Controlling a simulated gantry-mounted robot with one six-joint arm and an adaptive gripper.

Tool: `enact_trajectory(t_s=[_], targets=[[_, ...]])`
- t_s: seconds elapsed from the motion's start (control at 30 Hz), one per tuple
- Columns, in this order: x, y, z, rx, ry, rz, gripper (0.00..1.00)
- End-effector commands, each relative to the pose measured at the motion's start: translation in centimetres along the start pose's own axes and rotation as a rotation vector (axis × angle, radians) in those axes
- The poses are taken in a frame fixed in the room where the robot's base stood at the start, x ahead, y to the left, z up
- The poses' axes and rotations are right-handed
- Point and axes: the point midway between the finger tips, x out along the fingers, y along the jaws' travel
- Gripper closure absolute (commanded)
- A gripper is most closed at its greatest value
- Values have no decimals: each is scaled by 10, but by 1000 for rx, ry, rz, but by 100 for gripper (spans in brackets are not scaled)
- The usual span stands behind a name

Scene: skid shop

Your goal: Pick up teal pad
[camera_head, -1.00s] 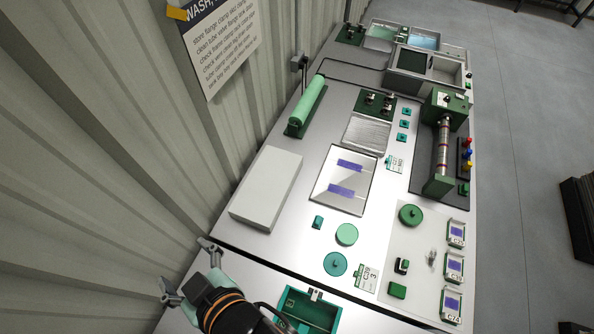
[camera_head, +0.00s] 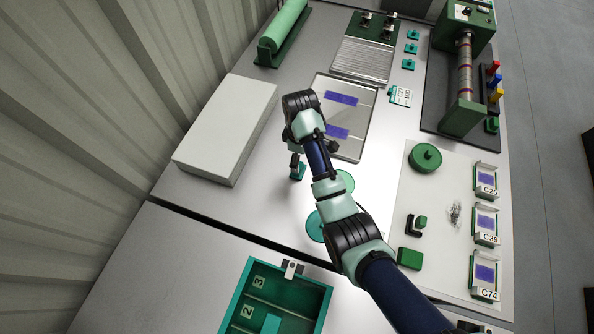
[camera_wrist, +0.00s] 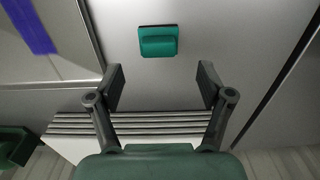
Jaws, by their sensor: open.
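In the head view my gripper points down close to the pad, and my arm hides part of that area. I cannot tell the exact height of the fingertips above the bench.
A white box (camera_head: 228,128) stands left of the pad. A green compartment box (camera_head: 250,277) stands in front. Corrugated wall borders the left.

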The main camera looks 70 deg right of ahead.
Motion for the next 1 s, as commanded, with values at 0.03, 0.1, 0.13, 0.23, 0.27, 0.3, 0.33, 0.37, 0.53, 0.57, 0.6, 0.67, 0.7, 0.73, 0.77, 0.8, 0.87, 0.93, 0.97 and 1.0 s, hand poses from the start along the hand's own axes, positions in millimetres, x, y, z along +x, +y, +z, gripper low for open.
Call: enact_trajectory(t_s=[0.03,0.1,0.13,0.23,0.27,0.3,0.33,0.37,0.53,0.57,0.6,0.67,0.7,0.73,0.77,0.8,0.87,0.93,0.97,1.0], targets=[[-1,0,0,-1,0,-1,21],[2,0,0,-1,0,-1,21],[6,0,0,-1,-1,-1,21],[20,0,0,0,-1,-1,21],[23,0,-1,0,-1,-1,21],[25,0,-1,0,0,0,21],[25,0,-1,0,0,0,21],[25,0,-1,0,1,1,21],[44,2,-2,0,0,0,21],[50,3,-3,0,0,0,21],[58,4,-4,0,0,0,21],[68,4,-4,0,0,0,21],[74,4,-4,0,0,0,21],[76,4,-4,0,0,1,21],[78,4,-4,0,1,1,21],[77,4,-4,0,1,2,21],[76,4,-4,0,2,2,21],[76,4,-4,0,1,2,21],[76,4,-4,0,1,2,22],[76,4,-4,0,1,2,29]])
